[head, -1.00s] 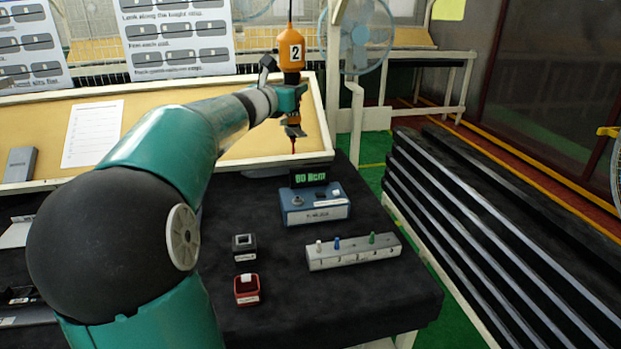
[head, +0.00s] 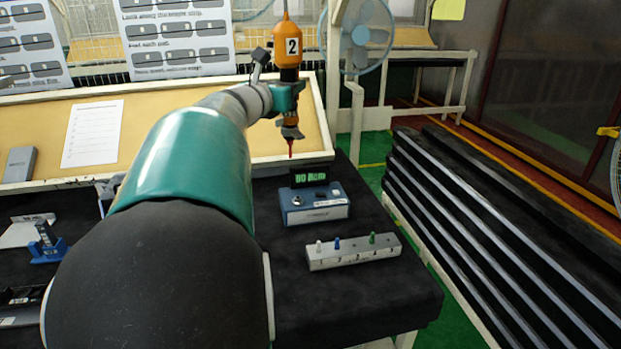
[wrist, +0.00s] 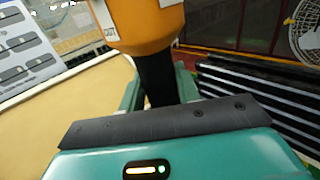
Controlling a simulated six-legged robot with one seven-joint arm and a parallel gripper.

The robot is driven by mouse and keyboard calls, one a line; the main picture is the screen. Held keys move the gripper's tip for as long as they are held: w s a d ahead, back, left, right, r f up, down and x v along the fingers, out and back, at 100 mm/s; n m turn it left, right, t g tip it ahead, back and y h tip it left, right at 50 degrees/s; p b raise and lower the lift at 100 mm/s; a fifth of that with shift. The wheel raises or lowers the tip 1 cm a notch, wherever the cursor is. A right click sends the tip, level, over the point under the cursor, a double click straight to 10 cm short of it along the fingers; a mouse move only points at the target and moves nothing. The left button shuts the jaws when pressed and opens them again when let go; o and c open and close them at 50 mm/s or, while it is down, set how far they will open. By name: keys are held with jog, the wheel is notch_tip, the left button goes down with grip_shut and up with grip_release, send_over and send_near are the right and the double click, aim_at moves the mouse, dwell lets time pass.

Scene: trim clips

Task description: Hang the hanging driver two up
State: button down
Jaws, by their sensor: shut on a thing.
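The driver two (head: 287,48) is an orange tool with a black "2" on a white label, a dark lower shaft and a red tip pointing down. It is upright, above the back of the black table. My gripper (head: 289,97) is shut around its dark shaft below the orange body. In the wrist view the orange body (wrist: 146,22) fills the top middle and the dark shaft (wrist: 157,80) stands between the teal fingers. The driver's top reaches the upper edge of the head view, so what is above it is hidden.
A blue box with a green display (head: 314,205) and a grey strip with coloured pegs (head: 354,251) are on the black table (head: 390,305). A tan board with a paper (head: 92,133) stands behind. Dark stacked shelves (head: 500,240) are at right. My arm covers the table's middle.

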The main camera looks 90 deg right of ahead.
grip_release()
jog(key=shift+f, duration=0.1)
dwell(0.5)
jog(key=shift+w, duration=0.1)
dwell(0.4)
jog(key=r+v, duration=0.2)
jog(key=v, duration=0.8)
dwell(1.3)
jog(key=v, duration=1.3)
jog(key=shift+a, duration=0.4)
